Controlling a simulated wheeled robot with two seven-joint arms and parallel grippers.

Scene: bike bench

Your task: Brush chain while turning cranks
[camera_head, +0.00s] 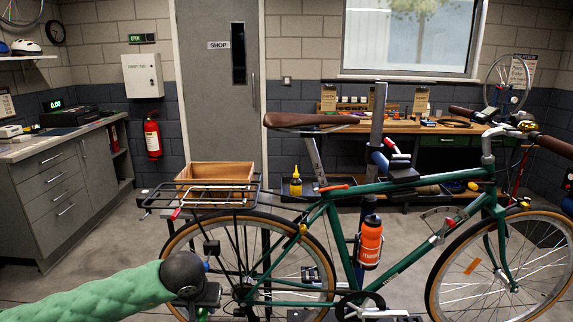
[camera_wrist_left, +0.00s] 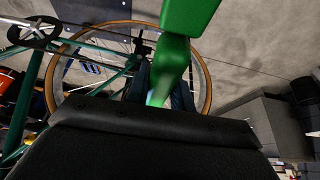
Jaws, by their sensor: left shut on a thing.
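The crank and chainring (camera_head: 352,303) are low at the frame's middle and also show at upper left in the left wrist view (camera_wrist_left: 34,33). The chain is too fine to make out clearly. My left gripper (camera_head: 200,296) is beside the rear wheel's left part, shut on a green thing, likely the brush (camera_wrist_left: 188,45), which sticks out ahead in the left wrist view. Its bristles cannot be made out. My right gripper is out of view.
An orange bottle (camera_head: 370,243) is on the frame. A repair stand post (camera_head: 378,115) rises behind it. Grey cabinets (camera_head: 60,190) line the left; a workbench (camera_head: 440,127) is behind.

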